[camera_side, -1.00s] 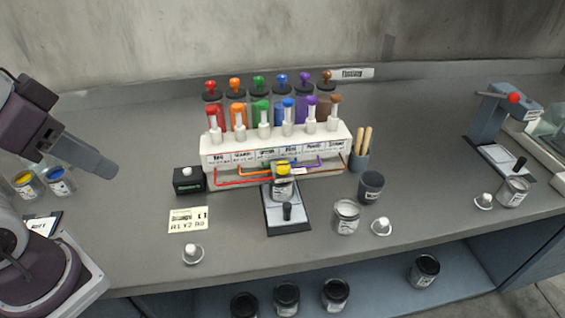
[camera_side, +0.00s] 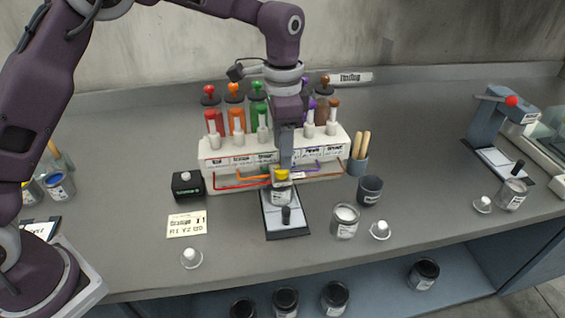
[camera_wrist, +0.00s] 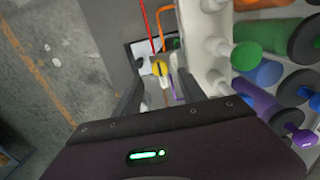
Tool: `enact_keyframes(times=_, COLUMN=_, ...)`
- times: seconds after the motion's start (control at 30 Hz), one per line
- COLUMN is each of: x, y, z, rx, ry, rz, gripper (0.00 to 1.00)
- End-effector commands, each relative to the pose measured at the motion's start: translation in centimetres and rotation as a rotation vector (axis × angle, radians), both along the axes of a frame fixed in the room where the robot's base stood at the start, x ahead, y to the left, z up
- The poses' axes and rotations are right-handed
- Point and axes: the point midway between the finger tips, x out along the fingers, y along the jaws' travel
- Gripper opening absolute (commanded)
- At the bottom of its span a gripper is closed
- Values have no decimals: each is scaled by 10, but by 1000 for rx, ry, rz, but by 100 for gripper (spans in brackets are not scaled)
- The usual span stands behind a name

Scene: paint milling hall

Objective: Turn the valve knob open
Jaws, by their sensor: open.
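The yellow valve knob (camera_side: 281,174) sits at the front of the white dispenser rack (camera_side: 215,150), where the coloured pipes meet, above a clear jar (camera_side: 279,194). My gripper (camera_side: 285,165) points down over the knob from above. In the wrist view the knob (camera_wrist: 158,66) shows between the two dark fingers of my gripper (camera_wrist: 157,75), which are apart. I cannot tell whether either finger touches the knob. My arm hides part of the rack and some of the blue and purple pumps.
A small black box (camera_side: 187,186) and a paper card (camera_side: 187,224) lie left of the rack. The bench front left is mostly clear.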

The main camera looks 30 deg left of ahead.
Motion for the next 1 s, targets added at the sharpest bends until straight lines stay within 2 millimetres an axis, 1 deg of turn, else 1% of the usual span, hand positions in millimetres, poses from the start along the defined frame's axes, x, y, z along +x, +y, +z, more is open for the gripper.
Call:
enact_keyframes(times=0.03, x=-1, y=0, z=-11, rx=1, ry=4, rz=0, gripper=48)
enact_keyframes(times=0.1, x=-1, y=0, z=-24, rx=1, ry=5, rz=1, gripper=48)
enact_keyframes(times=0.23, x=-1, y=0, z=-42, rx=-1, ry=2, rz=2, gripper=48)
enact_keyframes(times=0.33, x=0, y=0, z=-47, rx=-1, ry=-1, rz=2, gripper=48)
enact_keyframes(times=0.53, x=0, y=0, z=-47, rx=-1, ry=-1, rz=3, gripper=48)
enact_keyframes(times=0.57, x=0, y=0, z=-47, rx=-1, ry=-1, rz=3, gripper=44)
enact_keyframes(times=0.7, x=0, y=0, z=-47, rx=-1, ry=-1, rz=3, gripper=17)
enact_keyframes(times=0.8, x=0, y=0, z=-47, rx=-1, ry=-1, rz=3, gripper=0)
enact_keyframes(times=1.0, x=0, y=0, z=-47, rx=-1, ry=-1, rz=10, gripper=0)
